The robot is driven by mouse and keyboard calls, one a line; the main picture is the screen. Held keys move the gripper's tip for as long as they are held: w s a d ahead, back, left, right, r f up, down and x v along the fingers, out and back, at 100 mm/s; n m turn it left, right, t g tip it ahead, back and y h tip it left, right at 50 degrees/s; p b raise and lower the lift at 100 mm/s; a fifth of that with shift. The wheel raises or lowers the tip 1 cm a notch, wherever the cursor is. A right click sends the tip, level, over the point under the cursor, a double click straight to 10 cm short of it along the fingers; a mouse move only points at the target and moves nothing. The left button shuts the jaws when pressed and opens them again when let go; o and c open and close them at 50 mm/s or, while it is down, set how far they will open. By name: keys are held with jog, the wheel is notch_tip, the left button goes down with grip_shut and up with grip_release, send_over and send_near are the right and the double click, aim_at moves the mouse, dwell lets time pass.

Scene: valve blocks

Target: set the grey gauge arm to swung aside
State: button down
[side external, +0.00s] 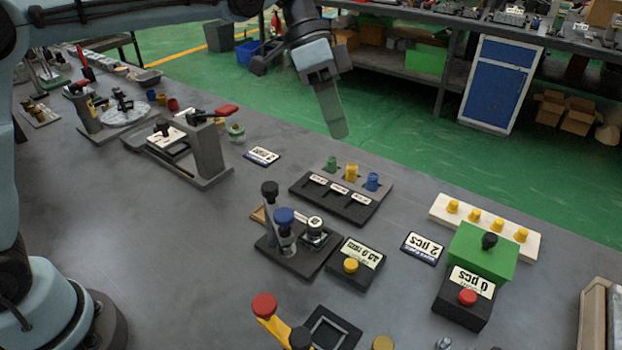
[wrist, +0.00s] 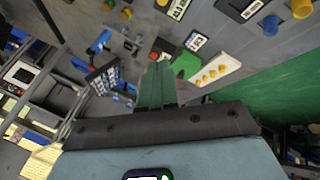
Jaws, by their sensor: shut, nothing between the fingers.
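A dark base plate (side external: 300,252) in the middle of the bench carries a grey upright arm with a black knob (side external: 269,188), a blue-knobbed post (side external: 284,222) and a small round dial piece (side external: 315,226). The grey upright looks like the gauge arm; its exact swing position cannot be told. Beside it is a box with a yellow button (side external: 351,265) and a white label. My gripper (side external: 338,132) hangs high above the bench's far side, up and right of the grey arm and well apart from it. Its fingers (wrist: 155,82) are together and empty in the wrist view.
A black holder with green, yellow and blue pegs (side external: 352,172) stands behind the base plate. A green block (side external: 483,250), a red-button box (side external: 466,300) and a white strip of yellow pegs (side external: 486,222) are at right. A red-handled fixture (side external: 205,148) is at left. Bare bench lies left of the base plate.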

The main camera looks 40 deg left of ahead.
aim_at(277, 211)
jog(key=s+d+r+n+y, duration=0.2)
jog(key=s+d+y, duration=0.3)
jog(key=d+y, duration=0.45)
jog(key=s+a+f, duration=0.5)
jog(key=a+f, duration=0.1)
jog(key=f, duration=0.3)
jog(key=shift+a+g, duration=0.35)
jog(key=shift+g, duration=0.05)
jog(key=shift+r, duration=0.1)
